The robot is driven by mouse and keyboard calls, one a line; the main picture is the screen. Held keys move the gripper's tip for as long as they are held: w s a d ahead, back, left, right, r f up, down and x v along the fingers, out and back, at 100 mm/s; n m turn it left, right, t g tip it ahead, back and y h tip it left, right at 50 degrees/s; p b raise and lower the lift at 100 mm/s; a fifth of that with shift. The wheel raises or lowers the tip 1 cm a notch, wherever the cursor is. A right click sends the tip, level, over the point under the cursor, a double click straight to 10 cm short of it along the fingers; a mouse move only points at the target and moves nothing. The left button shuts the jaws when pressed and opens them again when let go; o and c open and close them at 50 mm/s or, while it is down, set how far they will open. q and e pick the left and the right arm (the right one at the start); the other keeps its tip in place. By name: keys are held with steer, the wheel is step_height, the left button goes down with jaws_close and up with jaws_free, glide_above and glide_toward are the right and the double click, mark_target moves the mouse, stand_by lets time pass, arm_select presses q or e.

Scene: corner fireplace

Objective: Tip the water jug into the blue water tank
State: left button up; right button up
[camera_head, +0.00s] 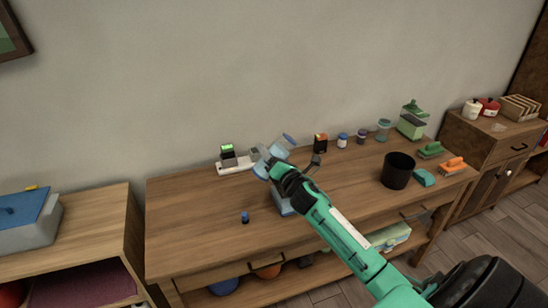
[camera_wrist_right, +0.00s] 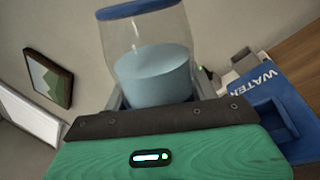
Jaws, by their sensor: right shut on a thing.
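The water jug (camera_head: 284,145) is clear, with a blue rim and pale blue water inside. It leans to the upper right in the head view and also shows in the wrist view (camera_wrist_right: 150,72), with water in its lower part. My right gripper (camera_head: 271,167) is shut on the jug and holds it above the table. The blue water tank (camera_head: 283,203) stands on the table below the gripper, largely hidden by my arm. In the wrist view the tank (camera_wrist_right: 268,88), lettered "WATER", is to the right of the jug. My left gripper is not in view.
A white strip (camera_head: 236,165) with a green-lit device lies behind, left of the jug. A small blue-capped bottle (camera_head: 245,217) stands front left. A black bin (camera_head: 397,171), an orange brush (camera_head: 453,165) and several small jars are right. The table's left part is clear.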

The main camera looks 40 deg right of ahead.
steer(key=shift+a+f+m, duration=0.15)
steer(key=shift+f+m, duration=0.05)
steer(key=shift+m, duration=0.2)
steer(key=shift+w+a+f+m+h+b, duration=0.1)
steer(key=shift+a+f+m+h+b, duration=0.3)
steer(key=shift+m+b, duration=0.55)
arm_select(q)
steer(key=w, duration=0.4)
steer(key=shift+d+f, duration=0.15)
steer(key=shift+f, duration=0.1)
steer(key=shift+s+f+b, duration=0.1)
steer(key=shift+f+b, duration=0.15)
steer(key=shift+b, duration=0.05)
arm_select(e)
steer(key=shift+m, duration=0.35)
arm_select(q)
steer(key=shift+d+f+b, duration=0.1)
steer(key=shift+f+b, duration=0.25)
steer(key=shift+b, duration=0.05)
arm_select(e)
steer(key=shift+a+f+m+t+h, duration=0.15)
steer(key=shift+m+h, duration=0.1)
steer(key=shift+m, duration=0.2)
steer(key=shift+a+m+t+h, duration=0.15)
steer(key=shift+m+h, duration=0.1)
steer(key=shift+m, duration=0.2)
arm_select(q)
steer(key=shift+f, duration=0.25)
arm_select(e)
steer(key=shift+d+f, duration=0.15)
